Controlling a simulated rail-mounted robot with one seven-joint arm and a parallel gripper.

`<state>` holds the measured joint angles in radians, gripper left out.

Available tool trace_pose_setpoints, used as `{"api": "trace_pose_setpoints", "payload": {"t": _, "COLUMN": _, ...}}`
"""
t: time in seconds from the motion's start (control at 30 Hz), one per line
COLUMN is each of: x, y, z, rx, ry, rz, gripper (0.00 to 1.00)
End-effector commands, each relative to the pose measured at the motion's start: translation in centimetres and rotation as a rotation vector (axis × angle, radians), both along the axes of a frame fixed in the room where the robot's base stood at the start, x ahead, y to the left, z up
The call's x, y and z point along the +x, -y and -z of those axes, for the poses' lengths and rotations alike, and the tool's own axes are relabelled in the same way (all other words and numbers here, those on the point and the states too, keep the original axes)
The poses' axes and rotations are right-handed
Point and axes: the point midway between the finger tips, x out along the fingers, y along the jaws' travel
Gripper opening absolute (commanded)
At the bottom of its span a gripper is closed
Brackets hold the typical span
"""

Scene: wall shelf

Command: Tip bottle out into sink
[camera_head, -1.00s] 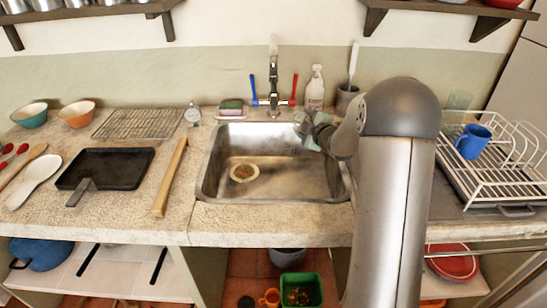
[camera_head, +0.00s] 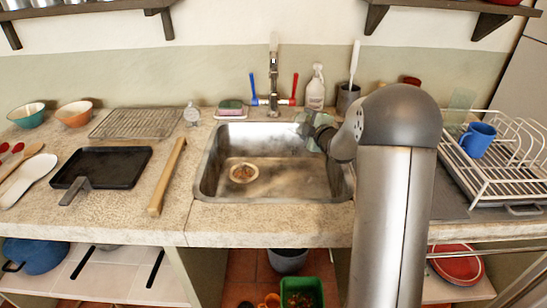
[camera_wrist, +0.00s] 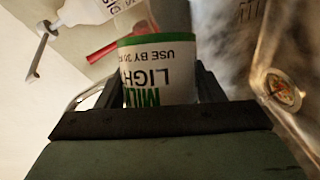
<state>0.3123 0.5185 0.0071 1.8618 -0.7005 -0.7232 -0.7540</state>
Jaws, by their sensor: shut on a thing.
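A white milk bottle (camera_wrist: 158,72) with a green band and green and black lettering is between my gripper's (camera_wrist: 160,88) two dark fingers in the wrist view. The lettering appears upside down there. My gripper is shut on it. The metal sink (camera_head: 271,193) is in the middle of the counter, with an orange-brown drain (camera_head: 243,173) that also shows at the right of the wrist view (camera_wrist: 283,89). In the head view my gripper (camera_head: 311,128) is at the sink's back right corner. The bottle is hard to make out there, and I cannot tell its exact tilt.
A tap (camera_head: 273,90) with blue and red handles, a white spray bottle (camera_head: 316,88) and a brush holder (camera_head: 347,97) stand behind the sink. A dish rack (camera_head: 505,180) with a blue mug (camera_head: 477,139) is right.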

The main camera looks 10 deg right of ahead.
Motion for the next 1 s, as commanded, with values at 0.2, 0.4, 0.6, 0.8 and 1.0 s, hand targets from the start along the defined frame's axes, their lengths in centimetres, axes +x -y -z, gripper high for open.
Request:
{"api": "trace_pose_setpoints", "payload": {"t": 0.2, "x": 0.05, "y": 0.01, "z": 0.41, "rx": -0.025, "ry": 0.015, "rz": -0.001, "gripper": 0.32}}
{"api": "trace_pose_setpoints", "payload": {"t": 0.4, "x": 0.05, "y": 0.06, "z": 0.67, "rx": -0.05, "ry": 0.028, "rz": 0.001, "gripper": 0.32}}
{"api": "trace_pose_setpoints", "payload": {"t": 0.6, "x": 0.04, "y": 0.02, "z": 0.76, "rx": -0.073, "ry": 0.041, "rz": 0.0, "gripper": 0.32}}
{"api": "trace_pose_setpoints", "payload": {"t": 0.8, "x": -0.12, "y": -0.18, "z": 0.72, "rx": -0.097, "ry": 0.054, "rz": 0.001, "gripper": 0.32}}
{"api": "trace_pose_setpoints", "payload": {"t": 1.0, "x": -0.21, "y": -0.41, "z": 0.73, "rx": -0.121, "ry": 0.066, "rz": 0.0, "gripper": 0.32}}
